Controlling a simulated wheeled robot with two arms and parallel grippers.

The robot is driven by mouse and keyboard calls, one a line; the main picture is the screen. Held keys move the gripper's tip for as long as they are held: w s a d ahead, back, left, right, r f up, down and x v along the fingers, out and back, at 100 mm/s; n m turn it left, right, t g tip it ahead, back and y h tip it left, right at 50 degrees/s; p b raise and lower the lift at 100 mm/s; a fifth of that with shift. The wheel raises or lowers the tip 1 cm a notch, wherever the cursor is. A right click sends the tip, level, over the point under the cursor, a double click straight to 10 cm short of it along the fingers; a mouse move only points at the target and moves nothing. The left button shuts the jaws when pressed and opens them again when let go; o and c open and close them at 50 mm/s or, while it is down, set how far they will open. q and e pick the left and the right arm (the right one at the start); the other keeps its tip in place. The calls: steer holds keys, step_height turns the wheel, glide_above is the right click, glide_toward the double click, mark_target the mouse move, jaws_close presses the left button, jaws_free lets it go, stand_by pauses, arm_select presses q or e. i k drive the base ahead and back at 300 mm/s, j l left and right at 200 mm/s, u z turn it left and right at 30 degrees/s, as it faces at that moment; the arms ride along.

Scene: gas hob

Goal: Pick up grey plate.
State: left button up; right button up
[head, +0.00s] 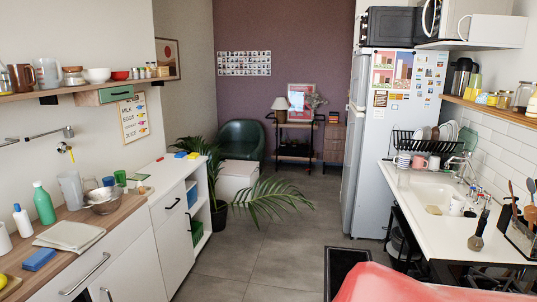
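No plate that is clearly grey can be made out in the head view. Several pale plates (448,130) stand upright in the black dish rack (402,142) beyond the sink at the right; their exact colour is hard to tell. A flat, pale grey-beige item (70,235) lies on the left wooden counter; it looks like folded cloth, but I cannot be sure. Neither of my grippers is in view.
The right counter (420,195) has a sink and utensils. A potted plant (262,195) leans into the floor's middle. Grey floor (270,255) lies open between the counters.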

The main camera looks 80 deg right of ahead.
mark_target(427, 131)
steer(key=z, duration=3.5)
steer(key=i+j+u, duration=0.25)
steer(key=i+u, duration=0.15)
steer(key=i, duration=0.15)
steer(key=i+j+u, duration=0.2)
steer(key=i, duration=0.9)
steer(key=i+u, duration=0.2)
steer(key=i, duration=0.9)
steer(key=i+j+z, duration=0.15)
steer(key=i+z, duration=0.25)
steer(key=i+j+z, duration=1.25)
steer(key=j, duration=0.15)
steer(key=k, duration=0.05)
